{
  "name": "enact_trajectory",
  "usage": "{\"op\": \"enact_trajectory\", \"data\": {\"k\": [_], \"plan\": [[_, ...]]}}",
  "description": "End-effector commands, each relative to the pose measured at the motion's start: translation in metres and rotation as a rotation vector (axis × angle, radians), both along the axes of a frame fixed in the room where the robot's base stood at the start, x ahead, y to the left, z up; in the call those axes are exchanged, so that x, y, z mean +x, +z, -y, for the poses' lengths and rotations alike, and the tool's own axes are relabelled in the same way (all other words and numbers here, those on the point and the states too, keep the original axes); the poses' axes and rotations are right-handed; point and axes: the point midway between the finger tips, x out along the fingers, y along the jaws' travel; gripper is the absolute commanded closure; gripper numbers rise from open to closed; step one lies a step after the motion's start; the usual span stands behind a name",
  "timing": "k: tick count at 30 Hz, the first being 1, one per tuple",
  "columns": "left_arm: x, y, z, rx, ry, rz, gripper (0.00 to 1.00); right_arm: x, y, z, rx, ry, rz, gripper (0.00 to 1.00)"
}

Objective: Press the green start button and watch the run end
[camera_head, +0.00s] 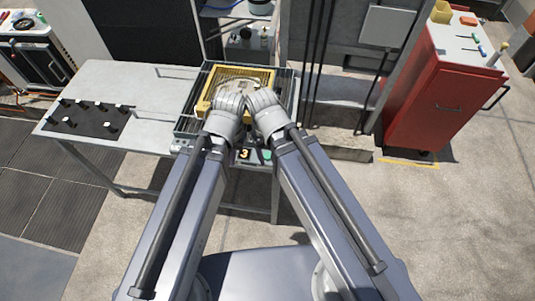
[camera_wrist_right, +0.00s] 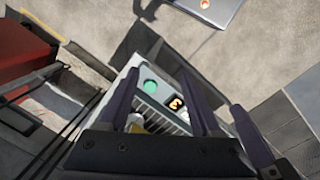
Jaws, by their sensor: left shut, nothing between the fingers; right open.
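The green start button (camera_wrist_right: 150,86) is a round green cap on a pale panel in the right wrist view, beside a small display (camera_wrist_right: 177,103) reading 3. My left gripper (camera_head: 224,120) is shut and empty, close beside the right one over the bench front. My wrists hide part of the panel.
A yellow-framed unit (camera_head: 243,76) sits on the grey bench (camera_head: 150,85) behind the wrists. A black mat (camera_head: 88,118) with several small knobs lies at the bench's left. A red cabinet (camera_head: 440,95) stands at right.

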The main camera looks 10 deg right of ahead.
Motion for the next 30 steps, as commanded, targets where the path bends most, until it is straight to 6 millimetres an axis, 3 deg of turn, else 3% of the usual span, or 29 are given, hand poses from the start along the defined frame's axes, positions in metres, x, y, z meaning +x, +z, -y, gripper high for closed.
{"op": "enact_trajectory", "data": {"k": [2,16,30], "plan": [[0.0,0.0,0.0,0.0,0.0,0.0,1.0,0.0,0.0,0.0,0.0,0.0,0.0,0.45],[0.0,0.0,0.0,0.0,0.0,0.0,1.0,0.0,0.0,0.0,0.0,0.0,0.0,0.98],[0.0,0.0,0.0,0.0,0.0,0.0,1.0,0.0,0.0,0.0,0.0,0.0,0.0,1.0]]}}
